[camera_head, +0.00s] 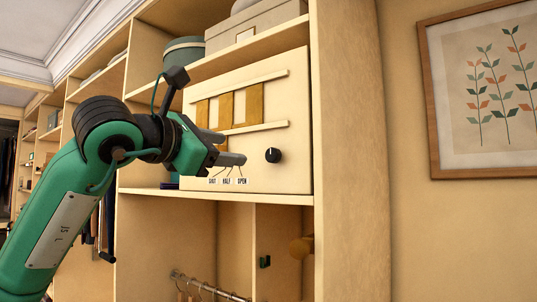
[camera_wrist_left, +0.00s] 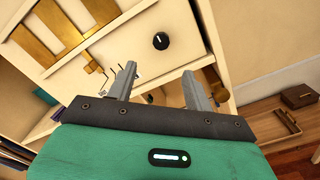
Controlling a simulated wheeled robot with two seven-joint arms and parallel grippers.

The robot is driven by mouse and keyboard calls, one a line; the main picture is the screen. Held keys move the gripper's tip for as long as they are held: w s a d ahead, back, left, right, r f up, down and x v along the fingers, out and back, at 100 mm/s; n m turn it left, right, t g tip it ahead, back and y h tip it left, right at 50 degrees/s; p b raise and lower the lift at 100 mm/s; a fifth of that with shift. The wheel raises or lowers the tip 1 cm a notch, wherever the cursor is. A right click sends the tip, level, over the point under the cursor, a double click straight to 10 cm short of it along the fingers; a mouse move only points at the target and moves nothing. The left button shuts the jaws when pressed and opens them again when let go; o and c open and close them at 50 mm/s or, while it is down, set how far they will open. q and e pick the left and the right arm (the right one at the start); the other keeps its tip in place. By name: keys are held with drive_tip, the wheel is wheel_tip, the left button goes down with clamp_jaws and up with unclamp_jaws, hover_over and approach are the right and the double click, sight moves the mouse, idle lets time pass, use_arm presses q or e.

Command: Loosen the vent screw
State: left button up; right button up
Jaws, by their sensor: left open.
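A cream vent panel (camera_head: 195,185) is set in a wardrobe shelf bay, with golden-brown slats (camera_head: 240,105) between two pale rails. A round black knob (camera_head: 272,155) with a white line pointing roughly up sits at its lower right; it is the only screw-like part I see. It also shows in the left wrist view (camera_wrist_left: 160,41), beyond the fingertips. Labels SHUT, HALF and OPEN (camera_head: 228,181) with thin black lines are to its lower left. My left gripper (camera_head: 232,147) is open and empty, left of the knob and apart from it. My right gripper is not in view.
A shelf edge (camera_head: 240,196) runs below the panel, and a wide upright (camera_head: 350,120) stands to its right. Boxes (camera_head: 255,25) sit above. A hanging rail (camera_head: 210,287) is below. A framed picture (camera_head: 433,100) hangs at right.

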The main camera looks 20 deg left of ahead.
sight(271, 155)
use_arm(q)
drive_tip(key=p+x, duration=0.6)
drive_tip(key=x, duration=0.6)
drive_tip(key=shift+w+d+f+p, duration=0.1)
drive_tip(key=shift+w+d+p, duration=0.2)
drive_tip(key=shift+w, duration=0.3)
drive_tip(key=shift+c, duration=0.4)
